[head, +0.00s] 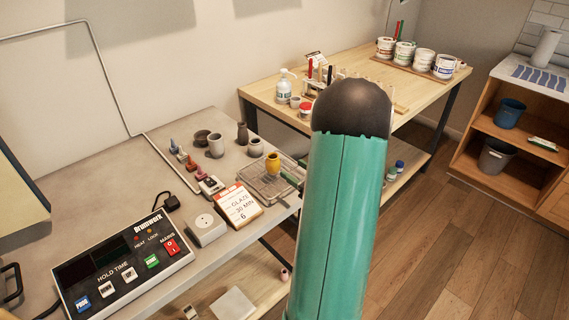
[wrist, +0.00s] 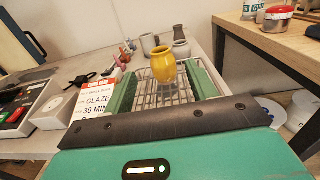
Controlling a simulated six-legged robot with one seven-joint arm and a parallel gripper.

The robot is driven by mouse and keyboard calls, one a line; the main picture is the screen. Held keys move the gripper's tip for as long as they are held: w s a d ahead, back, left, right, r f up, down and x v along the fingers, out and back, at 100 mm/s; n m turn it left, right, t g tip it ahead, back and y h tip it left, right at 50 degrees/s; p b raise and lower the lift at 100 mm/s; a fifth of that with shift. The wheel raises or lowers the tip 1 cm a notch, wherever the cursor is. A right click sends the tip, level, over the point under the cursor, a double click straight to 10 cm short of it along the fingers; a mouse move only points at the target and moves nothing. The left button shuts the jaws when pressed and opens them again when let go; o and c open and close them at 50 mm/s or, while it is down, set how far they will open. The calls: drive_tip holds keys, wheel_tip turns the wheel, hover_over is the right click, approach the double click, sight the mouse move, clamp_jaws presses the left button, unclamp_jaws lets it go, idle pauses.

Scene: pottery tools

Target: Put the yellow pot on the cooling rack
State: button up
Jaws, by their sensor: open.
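In the wrist view, the yellow pot (wrist: 163,66) shows between and beyond the two green fingers of my gripper (wrist: 161,84). The fingers are spread wide, with a gap on both sides of the pot and the wires of the cooling rack (wrist: 152,100) showing between them. My gripper is open and empty. In the head view my arm hides most of it.
A glaze card (head: 239,205) and a grey box (head: 206,228) lie left of the rack. Grey pots (head: 216,146) and a dark vase (head: 242,132) stand behind it. A control panel (head: 122,262) is at the front left. A wooden table (head: 355,62) with jars is behind.

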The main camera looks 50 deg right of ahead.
drive_tip(key=w+a+r+n+g+y, duration=0.1)
drive_tip(key=a+r+n+g+y, duration=0.25)
drive_tip(key=a+n, duration=0.45)
drive_tip(key=w+a+r+n+g+y, duration=0.15)
drive_tip(key=a+n+g+y, duration=0.3)
drive_tip(key=a, duration=0.85)
drive_tip(key=a+r+n+g+y, duration=0.3)
drive_tip(key=a+n, duration=0.3)
drive_tip(key=a, duration=0.4)
drive_tip(key=s+a+r+n+h, duration=0.3)
drive_tip(key=s+a+n+h, duration=0.1)
drive_tip(key=n, duration=0.5)
drive_tip(key=s+a+r+n+g+h, duration=0.1)
drive_tip(key=s+a+r+n+h, duration=0.2)
drive_tip(key=n, duration=0.6)
drive_tip(key=shift+s+a+r+h, duration=0.3)
drive_tip(key=shift+s+a+h, duration=0.3)
drive_tip(key=shift+s+h, duration=0.9)
drive_tip(key=shift+s, duration=0.1)
